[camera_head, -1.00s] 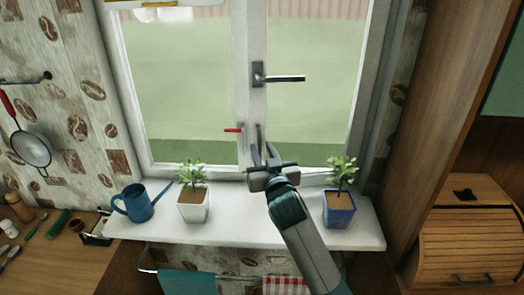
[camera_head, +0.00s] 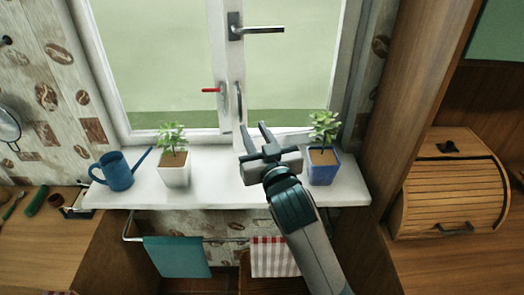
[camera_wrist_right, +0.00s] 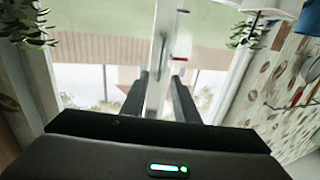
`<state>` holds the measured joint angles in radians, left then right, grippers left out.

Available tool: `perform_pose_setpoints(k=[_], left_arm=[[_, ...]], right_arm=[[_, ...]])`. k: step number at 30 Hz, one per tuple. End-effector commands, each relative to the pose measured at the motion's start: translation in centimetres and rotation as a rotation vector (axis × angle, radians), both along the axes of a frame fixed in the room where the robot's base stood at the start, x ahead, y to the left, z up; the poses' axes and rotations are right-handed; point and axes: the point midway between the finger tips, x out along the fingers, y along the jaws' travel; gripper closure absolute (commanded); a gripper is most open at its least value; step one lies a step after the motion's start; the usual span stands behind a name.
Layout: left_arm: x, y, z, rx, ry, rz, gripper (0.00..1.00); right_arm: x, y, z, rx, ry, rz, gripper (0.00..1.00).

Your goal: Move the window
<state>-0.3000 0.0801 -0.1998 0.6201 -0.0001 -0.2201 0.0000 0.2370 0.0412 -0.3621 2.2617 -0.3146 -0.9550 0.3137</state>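The white-framed window (camera_head: 226,65) stands behind the sill. Its right sash has a dark handle plate with a silver lever (camera_head: 260,29). A small red-tipped lever (camera_head: 211,90) and a grey upright grip (camera_head: 238,100) sit lower near the middle post. My right gripper (camera_head: 254,130) is over the sill, just below and right of the grey grip. Its fingers are apart with nothing held. In the right wrist view the open fingers (camera_wrist_right: 158,92) point at the white window post (camera_wrist_right: 162,60); I cannot tell whether they touch it. My left gripper is not in view.
On the white sill (camera_head: 225,190) stand a blue watering can (camera_head: 117,172), a plant in a white pot (camera_head: 174,172) and a plant in a blue pot (camera_head: 323,165), close right of my gripper. A wooden bread box (camera_head: 452,200) is at right. Towels (camera_head: 178,257) hang below.

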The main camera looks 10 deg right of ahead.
Motion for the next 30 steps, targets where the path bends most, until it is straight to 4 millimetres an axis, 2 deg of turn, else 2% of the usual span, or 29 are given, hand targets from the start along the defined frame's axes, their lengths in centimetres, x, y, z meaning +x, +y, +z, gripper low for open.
perform_pose_setpoints(k=[3,10,15,30], left_arm=[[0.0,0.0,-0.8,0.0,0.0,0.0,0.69],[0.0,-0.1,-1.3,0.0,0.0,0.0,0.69],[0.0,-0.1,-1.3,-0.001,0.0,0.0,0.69],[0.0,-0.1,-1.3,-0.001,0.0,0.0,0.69]], right_arm=[[-2.3,-0.2,-0.2,0.002,-0.001,0.001,0.72],[-4.9,-0.4,-0.1,0.001,-0.001,0.001,0.72],[-5.5,-0.5,0.0,0.0,0.0,0.0,0.72],[-5.6,-0.6,-0.3,-0.002,0.008,-0.001,0.72]])
